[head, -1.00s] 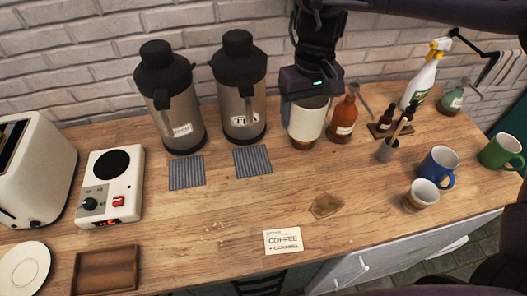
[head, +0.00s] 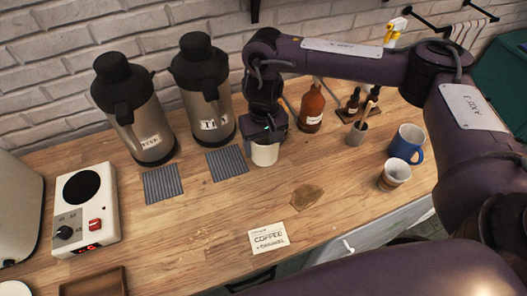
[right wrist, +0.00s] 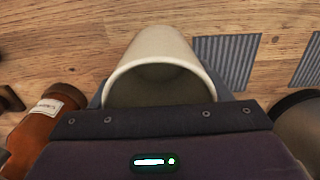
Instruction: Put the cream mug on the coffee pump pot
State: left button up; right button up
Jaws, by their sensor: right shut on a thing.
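The cream mug (head: 265,155) is held by my right gripper (head: 264,140), just right of the ribbed mat (head: 227,163) under the tea pump pot (head: 202,75). In the right wrist view its open rim (right wrist: 155,72) faces the camera, with the jaws at its sides. I cannot tell whether its base touches the counter. The coffee pump pot (head: 138,95), steel with a black top, stands at the left; its label is only partly readable. An empty ribbed mat (head: 163,185) lies before it. My left gripper is not in view.
A brown bottle (head: 311,105) stands right of the mug. A blue mug (head: 407,142) and a small cup (head: 394,174) are farther right. A hot plate (head: 85,215) is at the left. A coffee card (head: 268,238) and brown stain (head: 307,196) lie in front.

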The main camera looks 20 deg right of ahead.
notch_tip(320, 180, down, 4)
jog(key=shift+s+r+b, duration=0.1)
jog(key=shift+r+b, duration=0.15)
jog(key=shift+b, duration=0.2)
jog(key=shift+f, duration=0.25)
jog(key=o, duration=0.9)
jog(key=shift+f, duration=0.1)
